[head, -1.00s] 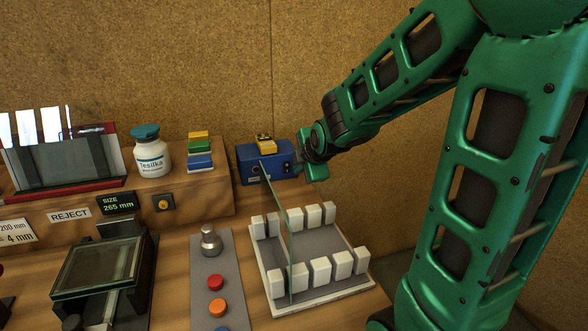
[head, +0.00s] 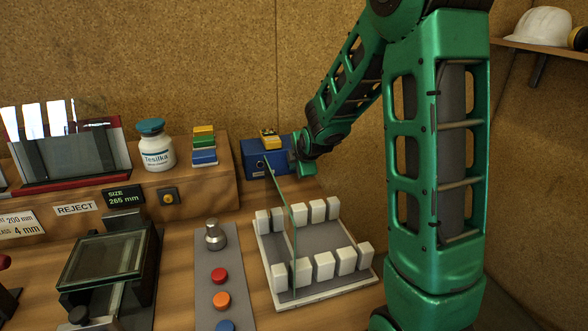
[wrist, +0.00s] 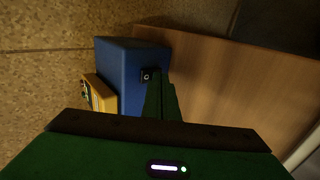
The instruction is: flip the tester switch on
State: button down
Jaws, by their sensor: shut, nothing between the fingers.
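In the wrist view the blue box (wrist: 118,75) shows a small dark switch (wrist: 147,76) with a light round mark on one face. My gripper (head: 304,170) is at the right side of the box in the head view. In the wrist view its shut, empty fingers (wrist: 160,84) reach right beside the switch; whether they touch it I cannot tell. The fingers partly cover that face.
A white rack (head: 320,292) with white blocks and an upright glass pane (head: 292,240) stands just in front of the box. A bottle (head: 155,148) and stacked coloured blocks (head: 204,143) stand on the ledge. A button panel (head: 211,268) lies left of the rack.

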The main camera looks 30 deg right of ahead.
jog(key=shift+w, duration=0.15)
dwell(0.4)
jog(key=shift+w+r, duration=0.1)
jog(key=shift+r, duration=0.05)
jog(key=shift+r, duration=0.7)
jog(key=s, duration=0.2)
jog(key=s+a, duration=0.1)
jog(key=s, duration=0.1)
jog(key=shift+s+r, duration=0.1)
jog(key=shift+r, duration=0.15)
jog(key=v, duration=0.9)
jog(key=shift+s+r, duration=0.2)
jog(key=shift+d, duration=0.1)
